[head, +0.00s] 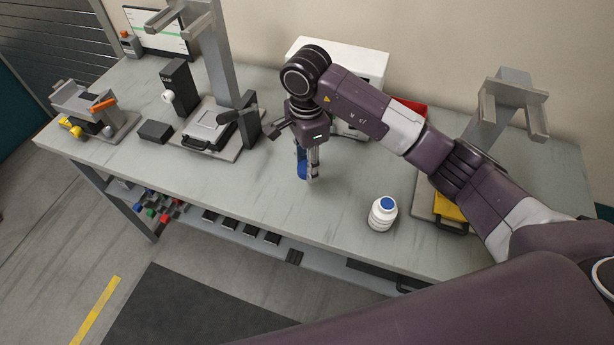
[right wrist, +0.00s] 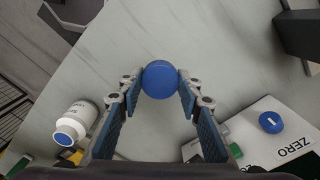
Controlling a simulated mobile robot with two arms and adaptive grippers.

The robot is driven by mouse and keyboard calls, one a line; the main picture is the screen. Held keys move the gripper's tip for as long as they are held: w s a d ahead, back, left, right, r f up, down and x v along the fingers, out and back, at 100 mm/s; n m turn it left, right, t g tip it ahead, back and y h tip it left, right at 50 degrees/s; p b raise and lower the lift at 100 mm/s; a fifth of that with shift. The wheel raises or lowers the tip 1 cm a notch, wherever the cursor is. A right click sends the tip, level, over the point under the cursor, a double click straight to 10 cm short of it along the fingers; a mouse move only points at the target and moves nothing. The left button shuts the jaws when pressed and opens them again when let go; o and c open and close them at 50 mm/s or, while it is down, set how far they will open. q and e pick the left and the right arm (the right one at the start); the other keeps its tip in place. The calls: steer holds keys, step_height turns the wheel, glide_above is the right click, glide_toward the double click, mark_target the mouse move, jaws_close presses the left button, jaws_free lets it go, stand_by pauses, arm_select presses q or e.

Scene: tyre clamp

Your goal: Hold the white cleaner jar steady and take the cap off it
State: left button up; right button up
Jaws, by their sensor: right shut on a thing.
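The white cleaner jar (head: 380,218) stands upright on the workbench, right of my right gripper (head: 309,174). Its top (head: 388,203) is blue; I cannot tell from here how that part is seated. In the right wrist view the jar (right wrist: 85,118) lies to the left, outside the fingers and apart from them. My right gripper (right wrist: 160,88) points down and is shut on a round blue thing (right wrist: 160,79), held between the fingertips. The head view shows only a little blue there. My left gripper is not in view.
A white box marked ZERO (right wrist: 262,150) with a blue knob stands behind my right wrist. Grey stands (head: 222,62) and (head: 508,92) rise left and right. A yellow object (head: 449,207) lies right of the jar. The bench (head: 255,205) front-centre is clear.

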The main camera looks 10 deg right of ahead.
mark_target(307, 189)
step_height(307, 189, down, 3)
step_height(307, 189, down, 3)
steer(key=shift+f+p, duration=0.2)
steer(key=shift+p, duration=0.6)
steer(key=shift+f, duration=0.35)
steer(key=shift+f, duration=0.1)
steer(key=o, duration=1.3)
steer(key=shift+c, duration=0.2)
